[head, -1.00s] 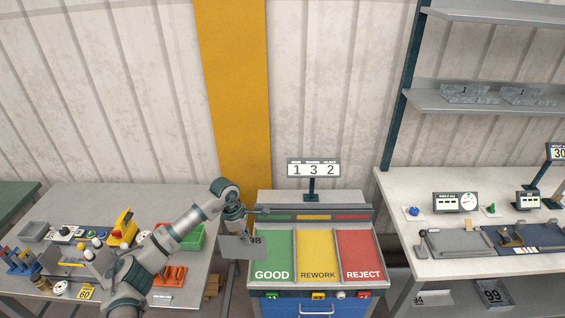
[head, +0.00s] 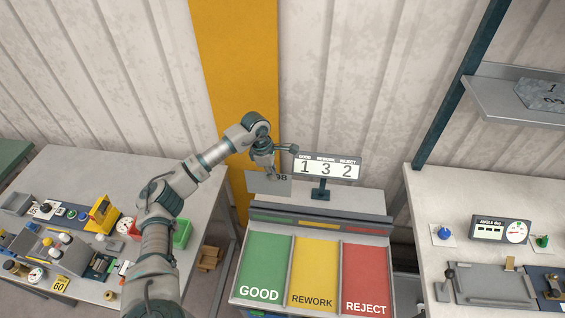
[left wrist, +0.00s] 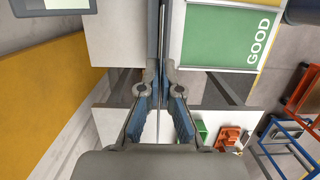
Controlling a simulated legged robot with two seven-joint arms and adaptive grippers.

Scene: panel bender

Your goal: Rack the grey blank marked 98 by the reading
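My left gripper (head: 270,170) is shut on the grey blank marked 98 (head: 258,184) and holds it up in the air, left of the counter display and above the rack's back left. In the left wrist view the blank (left wrist: 160,50) shows edge-on between the two fingers (left wrist: 158,95). The rack has a green GOOD lane (head: 265,268), a yellow REWORK lane (head: 314,272) and a red REJECT lane (head: 364,278), all bare. The display (head: 325,166) reads 1 3 2. An angle gauge (head: 501,229) stands on the right bench; its digits are too small to read. My right gripper is out of view.
The left bench (head: 95,180) carries tools, a green bin (head: 182,234) and a 60 tag (head: 60,284). The right bench (head: 450,190) holds a clamp plate (head: 490,284) and buttons. A shelf (head: 510,105) with a grey blank hangs at the upper right.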

